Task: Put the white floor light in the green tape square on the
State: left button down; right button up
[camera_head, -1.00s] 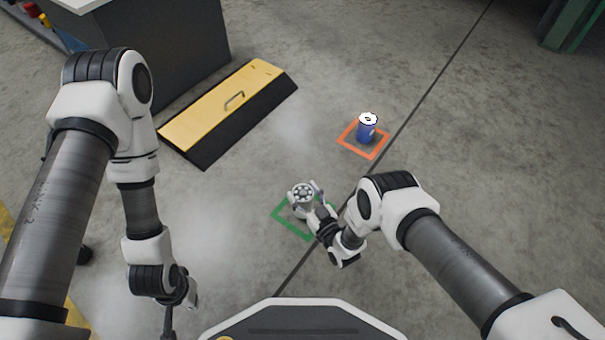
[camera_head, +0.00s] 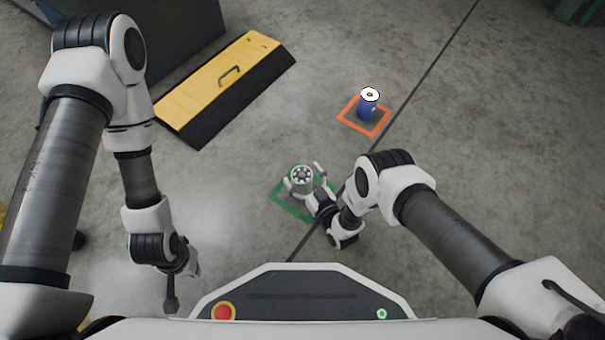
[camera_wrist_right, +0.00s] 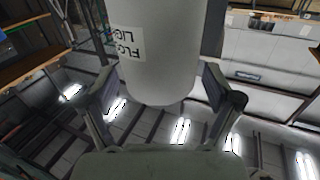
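The white floor light (camera_head: 302,180), a short cylinder with dark spots on its top, stands upright within the green tape square (camera_head: 283,206) on the floor. My right gripper (camera_head: 304,177) is around it, one finger on each side. The right-hand finger appears slightly apart from the light in the head view. In the right wrist view the light's pale body (camera_wrist_right: 165,75) with a printed label fills the space between the fingers (camera_wrist_right: 162,88). My left gripper (camera_head: 174,290) hangs at lower left, seen edge-on, with no object visible in it.
A blue can with a white top (camera_head: 368,106) stands in an orange tape square (camera_head: 350,117). A yellow and black ramp (camera_head: 222,85) lies at upper left, beside a dark grey cabinet (camera_head: 160,35). The floor around the green square is largely clear.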

jog(key=shift+r, duration=0.15)
jog(key=shift+s+d+p, duration=0.15)
jog(key=shift+s+p, duration=0.15)
jog(key=shift+p, duration=0.1)
jog(key=p+v, duration=0.4)
jog(key=v, duration=0.7)
jog(key=shift+s+d, duration=0.15)
